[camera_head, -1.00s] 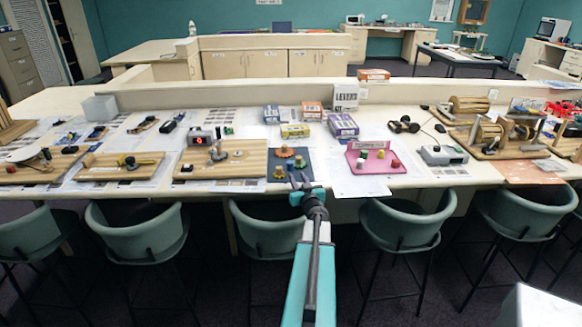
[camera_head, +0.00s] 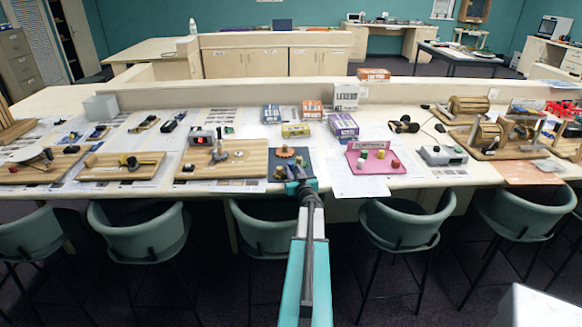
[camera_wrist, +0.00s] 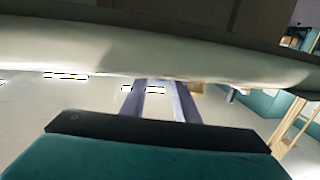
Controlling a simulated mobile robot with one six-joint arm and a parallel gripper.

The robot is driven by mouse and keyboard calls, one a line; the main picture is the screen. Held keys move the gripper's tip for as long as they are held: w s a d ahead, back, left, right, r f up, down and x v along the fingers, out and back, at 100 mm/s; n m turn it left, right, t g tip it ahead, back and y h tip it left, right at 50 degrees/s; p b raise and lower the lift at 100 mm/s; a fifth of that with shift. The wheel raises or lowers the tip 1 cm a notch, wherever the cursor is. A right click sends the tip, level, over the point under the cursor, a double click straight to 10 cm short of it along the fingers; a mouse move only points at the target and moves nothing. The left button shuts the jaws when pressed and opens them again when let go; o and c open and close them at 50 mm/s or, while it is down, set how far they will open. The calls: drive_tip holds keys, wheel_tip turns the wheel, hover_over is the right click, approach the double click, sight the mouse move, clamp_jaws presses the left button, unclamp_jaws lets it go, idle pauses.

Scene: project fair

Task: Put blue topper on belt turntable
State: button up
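My gripper (camera_head: 297,178) is at the front edge of the long table, over the near part of a dark blue mat (camera_head: 307,166). In the wrist view its two fingers (camera_wrist: 158,92) are apart with nothing seen between them. An orange toothed disc (camera_head: 284,151) and small brass-coloured pieces (camera_head: 279,172) are on the mat. I cannot make out a blue topper for certain; my gripper hides part of the mat. A wooden board (camera_head: 250,167) left of the mat carries a post and a small pale disc; I cannot tell whether it is the belt turntable.
A pink mat (camera_head: 371,168) with small coloured blocks lies to the right. Small boxes (camera_head: 343,126) stand behind the blue mat. More wooden boards (camera_head: 120,172) lie left. Teal chairs (camera_head: 264,232) line the table's front.

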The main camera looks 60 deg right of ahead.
sight(290, 163)
drive_tip(key=shift+d, duration=0.1)
drive_tip(key=shift+p+x, duration=0.75)
drive_tip(key=shift+x, duration=1.95)
clamp_jaws()
drive_tip(key=shift+r, duration=0.15)
drive_tip(key=shift+r+b, duration=0.3)
drive_tip(key=shift+r, duration=0.55)
drive_tip(key=shift+s+a+r, duration=0.2)
drive_tip(key=shift+a+r, duration=0.2)
drive_tip(key=shift+r, duration=0.35)
drive_tip(key=s+a+r+b, duration=0.1)
drive_tip(key=s+a+b, duration=0.2)
drive_tip(key=a, duration=1.1)
drive_tip(key=shift+s+r+b, duration=0.25)
drive_tip(key=shift+s+b, duration=0.1)
drive_tip(key=shift+s, duration=0.8)
drive_tip(key=shift+a, duration=0.15)
